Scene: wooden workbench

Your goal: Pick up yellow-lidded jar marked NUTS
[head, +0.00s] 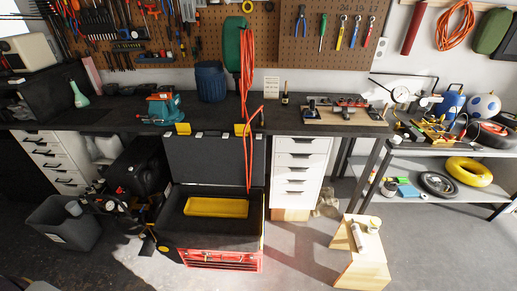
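I cannot make out a yellow-lidded jar or any NUTS marking in the head view. A small pale item (374,223) and a whitish cylinder (357,236) are on a light wooden step stool (362,271) at the lower right; they are too small to identify. The yellow pieces along the open toolbox lid's upper edge look like latches. Neither my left gripper nor my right gripper can be made out in this view.
An open red toolbox (222,261) with a yellow tray (216,208) stands on the floor before the dark workbench (120,107). White drawers (297,171) stand beside it. A cluttered metal shelf (425,152) is at right. Floor around the stool looks clear.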

